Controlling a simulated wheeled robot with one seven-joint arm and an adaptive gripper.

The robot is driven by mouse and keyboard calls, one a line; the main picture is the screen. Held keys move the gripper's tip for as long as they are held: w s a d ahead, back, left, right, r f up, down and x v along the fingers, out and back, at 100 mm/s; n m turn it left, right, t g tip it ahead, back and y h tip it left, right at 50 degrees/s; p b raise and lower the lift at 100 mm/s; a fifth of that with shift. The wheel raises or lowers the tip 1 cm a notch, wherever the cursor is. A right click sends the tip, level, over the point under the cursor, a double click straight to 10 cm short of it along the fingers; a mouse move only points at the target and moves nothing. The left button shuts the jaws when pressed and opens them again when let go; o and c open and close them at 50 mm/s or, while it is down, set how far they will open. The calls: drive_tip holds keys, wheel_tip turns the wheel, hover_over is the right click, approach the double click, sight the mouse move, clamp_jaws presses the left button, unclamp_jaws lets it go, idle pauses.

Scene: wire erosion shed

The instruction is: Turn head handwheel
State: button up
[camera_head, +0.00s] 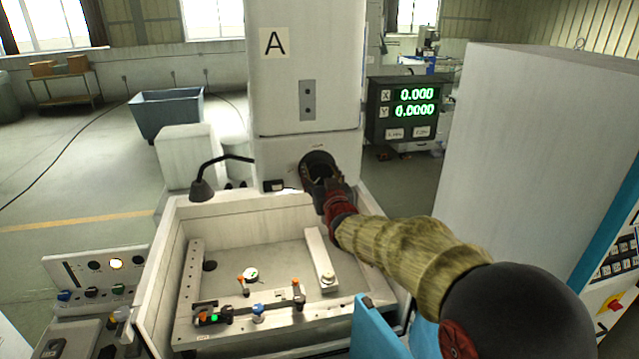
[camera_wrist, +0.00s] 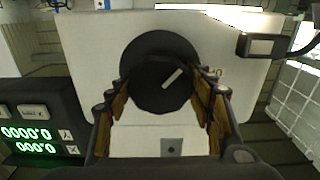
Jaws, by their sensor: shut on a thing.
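The head handwheel (camera_head: 318,162) is a round black wheel on the front of the white machine head, below the letter A. My gripper (camera_head: 326,185) reaches it from the lower right and covers part of it in the head view. In the wrist view the handwheel (camera_wrist: 160,72) fills the upper middle, with a pale slanted mark on its face. My gripper (camera_wrist: 165,90) has its two fingers at the wheel's left and right edges, shut on it. The fingertips' exact contact is partly hidden by the wheel's dark colour.
Below is the open work tank (camera_head: 170,262) with clamps and small fixtures. A tall grey cabinet (camera_head: 545,150) stands at the right.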

drive_tip(key=m+b, duration=0.1)
drive_tip(key=b, duration=0.1)
drive_tip(key=m+b, duration=0.2)
drive_tip(key=b, duration=0.1)
drive_tip(key=m+b, duration=0.2)
drive_tip(key=shift+d+f, duration=0.1)
drive_tip(key=shift+f, duration=0.2)
drive_tip(key=m+b, duration=0.4)
drive_tip(key=shift+r+b, duration=0.25)
drive_tip(key=shift+b, duration=0.05)
drive_tip(key=shift+m, duration=0.3)
drive_tip(key=o, duration=1.2)
drive_tip(key=v, duration=1.2)
drive_tip(key=shift+d, duration=0.1)
